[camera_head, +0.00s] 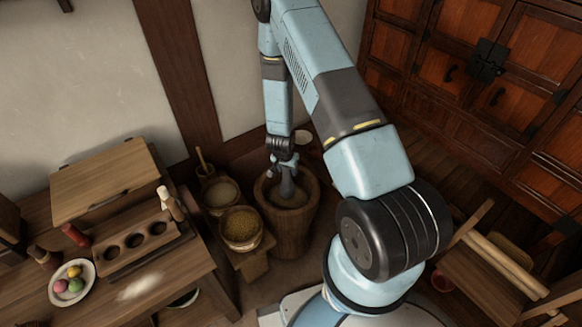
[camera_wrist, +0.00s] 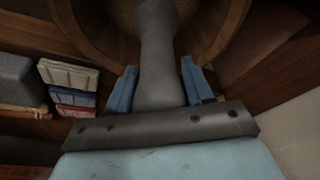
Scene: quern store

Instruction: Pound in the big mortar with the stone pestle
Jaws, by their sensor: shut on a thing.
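The big wooden mortar (camera_head: 291,226) stands on the floor in the middle of the head view, near the wall. My gripper (camera_head: 284,160) is above it, pointing down, and is shut on the grey stone pestle (camera_head: 288,190). The pestle's lower part is inside the mortar's mouth. In the wrist view my gripper (camera_wrist: 160,85) has one blue finger on each side of the pestle (camera_wrist: 158,60). The mortar (camera_wrist: 216,30) shows behind it, with something yellowish-brown inside. I cannot tell whether the pestle's foot touches the contents.
Left of the mortar, a low stand holds a bucket of yellow grain (camera_head: 241,229) and a bucket of pale meal (camera_head: 221,193). A worktable with a plate of coloured balls (camera_head: 72,284) is at the left. A wooden cabinet (camera_head: 500,80) lines the right wall.

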